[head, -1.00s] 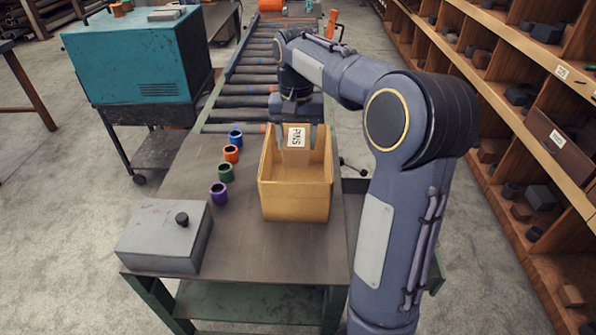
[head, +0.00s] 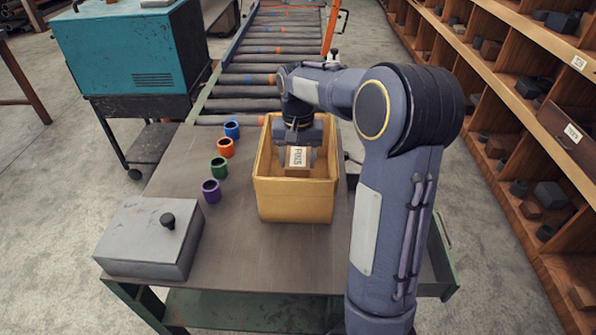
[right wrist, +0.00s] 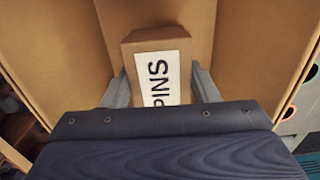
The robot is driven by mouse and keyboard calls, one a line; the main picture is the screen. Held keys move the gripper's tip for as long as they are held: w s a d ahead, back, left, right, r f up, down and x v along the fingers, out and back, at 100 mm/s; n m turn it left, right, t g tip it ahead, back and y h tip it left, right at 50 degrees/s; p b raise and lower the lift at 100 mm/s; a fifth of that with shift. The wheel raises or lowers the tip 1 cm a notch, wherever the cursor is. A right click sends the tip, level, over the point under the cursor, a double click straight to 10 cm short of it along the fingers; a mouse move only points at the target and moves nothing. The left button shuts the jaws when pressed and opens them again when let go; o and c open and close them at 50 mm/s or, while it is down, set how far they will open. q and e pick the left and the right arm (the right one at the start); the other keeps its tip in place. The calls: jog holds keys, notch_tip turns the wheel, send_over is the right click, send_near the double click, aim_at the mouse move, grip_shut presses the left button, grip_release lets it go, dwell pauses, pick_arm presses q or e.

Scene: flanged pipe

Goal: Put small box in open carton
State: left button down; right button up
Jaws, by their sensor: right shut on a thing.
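The open carton (head: 293,205) stands on the workbench, a yellow-brown box open at the top. The small box (head: 298,157), brown with a white "PINS" label, is inside the carton's opening. My right gripper (head: 299,150) reaches down into the carton and is shut on the small box. In the right wrist view the small box (right wrist: 158,75) sits between the two grey fingers, with carton walls around it. Whether its underside touches the carton floor is hidden. My left gripper is not in view.
A grey metal box with a black knob (head: 150,238) lies at the bench's front left. Several coloured rings, one purple (head: 211,190), line the bench left of the carton. A roller conveyor (head: 262,80) runs behind. Shelves (head: 540,110) stand at right.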

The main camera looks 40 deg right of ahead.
aim_at(298, 158)
jog(key=shift+f, duration=1.95)
jog(key=shift+f, duration=0.15)
jog(key=o, duration=1.2)
notch_tip(298, 158, up, 12)
jog(key=shift+r+p, duration=0.2)
jog(key=shift+p, duration=0.1)
